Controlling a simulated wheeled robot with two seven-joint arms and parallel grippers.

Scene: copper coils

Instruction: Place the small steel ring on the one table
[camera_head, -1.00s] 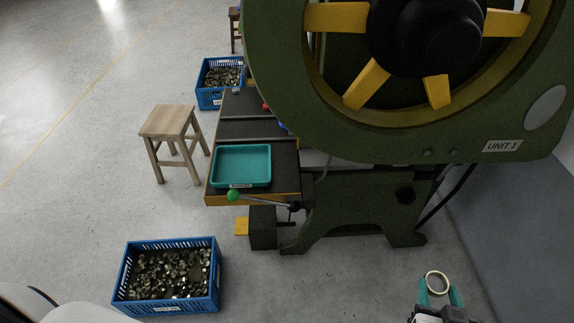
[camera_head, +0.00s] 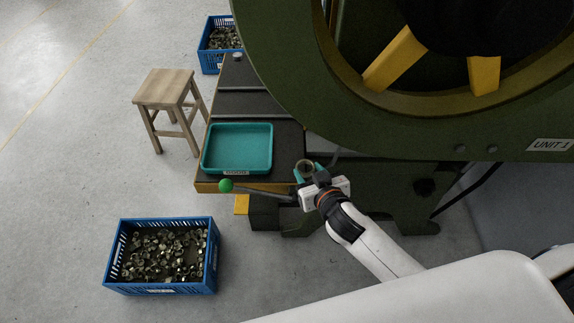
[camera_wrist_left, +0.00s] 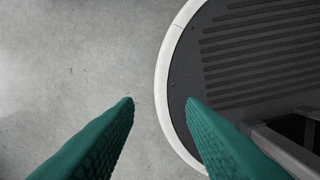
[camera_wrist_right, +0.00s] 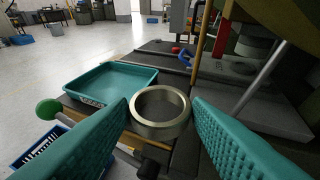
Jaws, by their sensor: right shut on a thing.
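The small steel ring (camera_wrist_right: 160,112) is held between the teal fingers of my right gripper (camera_wrist_right: 162,125), which is shut on it. In the head view the ring (camera_head: 306,166) and my right gripper (camera_head: 308,170) are at the right front edge of the dark press table (camera_head: 260,103). In the right wrist view the ring appears over or just above that table, right of the teal tray; I cannot tell whether it touches the surface. My left gripper (camera_wrist_left: 160,102) shows only in the left wrist view, with its fingers apart and nothing between them, above the floor and my base.
A teal tray (camera_head: 237,172) takes up the table's front left part. A green knob (camera_head: 226,186) on a lever sticks out below the front edge. The green press wheel (camera_head: 290,75) overhangs at the right. A wooden stool (camera_head: 165,88) and blue crates (camera_head: 212,255) stand on the floor.

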